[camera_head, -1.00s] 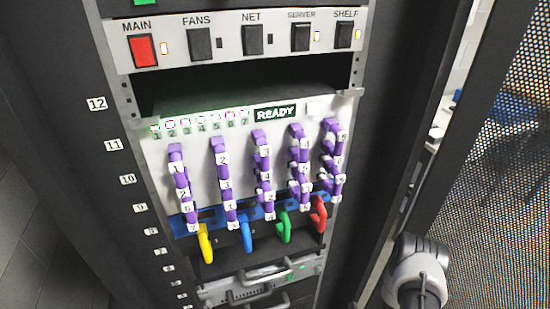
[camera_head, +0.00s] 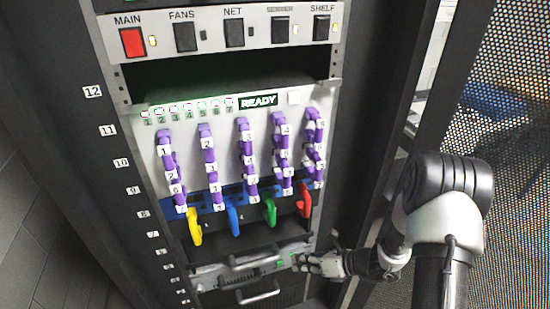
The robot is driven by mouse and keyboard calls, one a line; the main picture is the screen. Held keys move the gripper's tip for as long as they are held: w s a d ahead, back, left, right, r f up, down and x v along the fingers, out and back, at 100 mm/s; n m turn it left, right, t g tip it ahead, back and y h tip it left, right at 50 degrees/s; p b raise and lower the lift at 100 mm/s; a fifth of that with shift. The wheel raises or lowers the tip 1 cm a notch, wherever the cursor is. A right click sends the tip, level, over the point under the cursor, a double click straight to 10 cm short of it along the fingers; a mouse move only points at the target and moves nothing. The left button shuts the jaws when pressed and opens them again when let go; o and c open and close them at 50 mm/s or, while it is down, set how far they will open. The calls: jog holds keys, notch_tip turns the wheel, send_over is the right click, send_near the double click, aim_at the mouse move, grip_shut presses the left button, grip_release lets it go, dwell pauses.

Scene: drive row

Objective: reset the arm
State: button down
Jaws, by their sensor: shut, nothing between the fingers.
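My gripper (camera_head: 306,263) is at the lower right of the rack, at the end of my grey and black arm. It is shut and empty, beside the right end of the lower unit with metal handles (camera_head: 257,258). Whether it touches that unit I cannot tell. The drive panel (camera_head: 180,128) above holds columns of purple numbered handles (camera_head: 246,150). Its sign (camera_head: 258,101) reads READY.
Below the purple columns hang a yellow (camera_head: 195,228), a blue (camera_head: 234,222), a green (camera_head: 270,212) and a red handle (camera_head: 305,203). A switch panel (camera_head: 215,30) with a red MAIN switch (camera_head: 132,43) is on top. A perforated door (camera_head: 515,150) stands at the right.

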jog(key=s+a+r+n+g+h, duration=0.2)
jog(key=s+r+n, duration=0.4)
jog(key=r+n, duration=0.3)
jog(key=s+a+r+n+g+h, duration=0.1)
jog(key=s+r+n+g, duration=0.1)
jog(key=s+r+n, duration=0.75)
jog(key=s+d+r+n+t+h, duration=0.3)
jog(key=s+d+r+n+h, duration=0.4)
jog(key=s+d+r+n, duration=0.2)
notch_tip(320, 180, up, 2)
jog(key=shift+s+d+r+n+t+h, duration=0.15)
jog(key=shift+s+d+n+t+h, duration=0.2)
jog(key=shift+n, duration=0.7)
